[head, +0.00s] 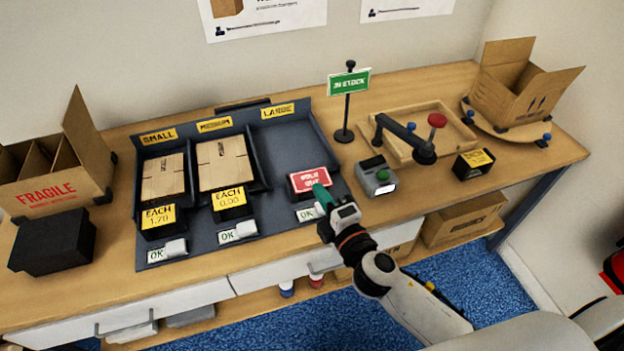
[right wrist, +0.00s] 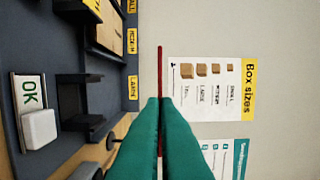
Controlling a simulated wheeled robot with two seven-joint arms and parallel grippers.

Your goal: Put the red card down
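The red card (head: 310,179) with white lettering faces the head camera, in front of the large compartment (head: 290,140) of the dark sorter. My right gripper (head: 322,194) is at the card's lower right edge, with its teal fingers shut on it. In the right wrist view the card (right wrist: 160,75) shows edge-on as a thin red strip between the fingertips (right wrist: 160,105). Whether the card touches the black holder behind it is hidden. The large compartment looks empty. My left gripper is not in view.
The small (head: 163,178) and medium (head: 225,163) compartments hold flat cartons, with yellow price cards (head: 158,216) in front. White OK labels (head: 238,232) line the front edge. A green sign (head: 349,82) on a stand and a grey device (head: 376,176) are to the right.

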